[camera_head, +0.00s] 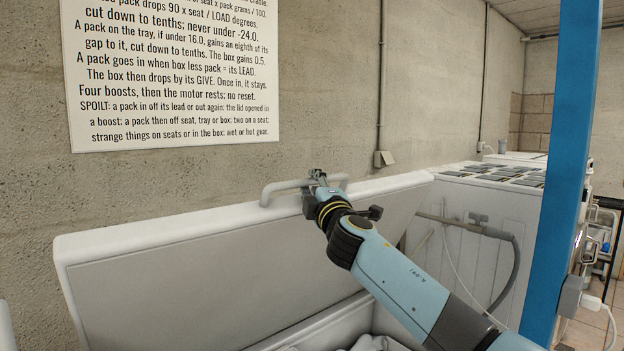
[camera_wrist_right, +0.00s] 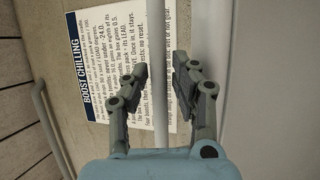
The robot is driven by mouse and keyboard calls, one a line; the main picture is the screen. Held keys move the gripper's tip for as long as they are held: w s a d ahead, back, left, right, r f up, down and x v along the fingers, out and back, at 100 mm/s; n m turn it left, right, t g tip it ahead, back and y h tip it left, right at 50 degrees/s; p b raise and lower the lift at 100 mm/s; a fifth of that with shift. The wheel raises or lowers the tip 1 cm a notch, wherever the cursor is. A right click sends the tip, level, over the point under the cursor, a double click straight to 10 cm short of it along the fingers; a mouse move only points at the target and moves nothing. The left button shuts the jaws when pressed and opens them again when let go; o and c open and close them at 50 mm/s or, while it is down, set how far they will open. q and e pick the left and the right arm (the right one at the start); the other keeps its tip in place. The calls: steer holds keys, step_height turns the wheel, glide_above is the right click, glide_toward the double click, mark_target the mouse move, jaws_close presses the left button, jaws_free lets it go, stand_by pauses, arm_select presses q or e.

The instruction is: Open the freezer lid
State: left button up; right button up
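The white freezer lid (camera_head: 180,278) is raised and stands steeply tilted in front of the wall in the head view. Its bar handle (camera_head: 285,186) runs along the lid's top edge. My right gripper (camera_head: 318,176) is at the handle. In the right wrist view, the bar (camera_wrist_right: 156,45) passes between the partly closed fingers of my right gripper (camera_wrist_right: 160,72). The open freezer box (camera_head: 325,328) shows below the lid, with greyish contents partly hidden by my right arm. My left gripper is not in view.
A printed sign (camera_head: 170,70) hangs on the concrete wall behind the lid. A blue post (camera_head: 562,170) stands at the right. Another white unit (camera_head: 480,255) with dark slots on top, a pipe and a hose is behind my right arm.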

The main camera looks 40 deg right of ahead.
steer(key=shift+x, duration=0.85)
jaws_close()
